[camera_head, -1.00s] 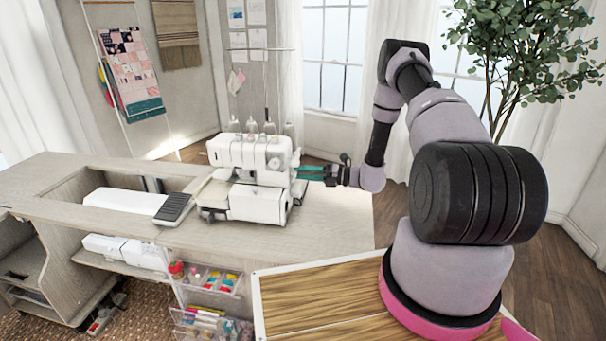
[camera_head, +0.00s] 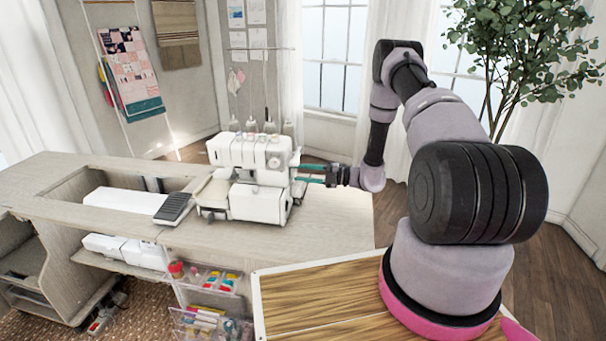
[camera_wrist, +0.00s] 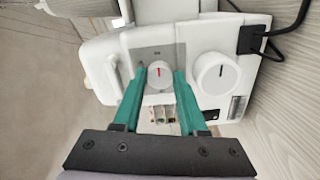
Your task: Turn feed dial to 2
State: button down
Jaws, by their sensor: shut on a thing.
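The white sewing machine (camera_head: 262,160) stands on the wooden cabinet top. Its side face fills much of the wrist view (camera_wrist: 140,42). The feed dial (camera_wrist: 160,74), small, round and white with a red pointer mark, sits on a grey panel. The red mark points about straight up in the wrist view; the scale numbers are too small to read. My gripper (camera_wrist: 159,80) has its green fingers closed on either side of this dial. In the head view my gripper (camera_head: 310,173) reaches the machine's right side, and the dial is hidden there.
A larger white dial (camera_wrist: 214,73) with a dark mark sits right of the small one. A black plug with cables (camera_wrist: 252,40) is at the upper right. A foot pedal (camera_head: 174,207) lies left of the machine. The cabinet top (camera_head: 335,225) is clear at right front.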

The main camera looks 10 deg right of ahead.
jog(key=shift+d, duration=0.1)
jog(key=shift+c, duration=2.2)
grip_release()
jog(key=v, duration=1)
jog(key=shift+s+d, duration=0.2)
jog(key=shift+d, duration=0.1)
